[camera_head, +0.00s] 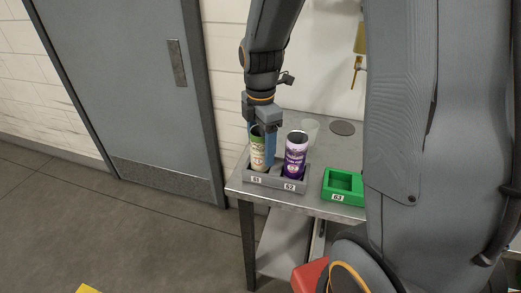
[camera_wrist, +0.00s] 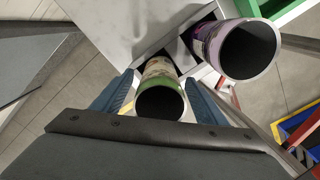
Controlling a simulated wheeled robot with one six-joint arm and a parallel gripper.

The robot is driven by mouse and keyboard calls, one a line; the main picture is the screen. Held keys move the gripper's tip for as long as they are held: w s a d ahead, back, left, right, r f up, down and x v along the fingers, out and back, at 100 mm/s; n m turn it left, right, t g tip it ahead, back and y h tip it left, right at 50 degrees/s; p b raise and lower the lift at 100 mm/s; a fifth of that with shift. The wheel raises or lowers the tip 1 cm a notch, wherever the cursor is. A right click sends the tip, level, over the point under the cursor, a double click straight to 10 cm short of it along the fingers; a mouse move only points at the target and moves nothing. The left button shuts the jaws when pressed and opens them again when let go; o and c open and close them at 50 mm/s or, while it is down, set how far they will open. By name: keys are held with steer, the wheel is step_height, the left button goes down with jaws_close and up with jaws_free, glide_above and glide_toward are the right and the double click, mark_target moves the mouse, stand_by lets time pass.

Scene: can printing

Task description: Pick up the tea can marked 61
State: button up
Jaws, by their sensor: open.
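The tea can marked 61 (camera_head: 257,152) is green and cream and stands upright in the left slot of a grey holder (camera_head: 273,181), above the label 61. It also shows in the wrist view (camera_wrist: 161,72), with its dark open top facing the camera. My gripper (camera_head: 263,146) points down with its blue fingers on either side of this can. In the wrist view the fingers of my gripper (camera_wrist: 165,92) are apart, with the can between them and a gap visible at the sides. Whether they touch the can lower down is hidden.
A purple can (camera_head: 296,155) stands close on the right, in the slot labelled 62. A green holder (camera_head: 343,187) labelled 63 sits further right on the metal table (camera_head: 314,207). A grey door (camera_head: 135,85) is at left.

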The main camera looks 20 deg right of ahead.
steer(key=shift+a+f, duration=0.1)
steer(key=shift+f, duration=1.15)
steer(key=c, duration=1.1)
steer(key=shift+r, duration=0.1)
steer(key=shift+c, duration=0.2)
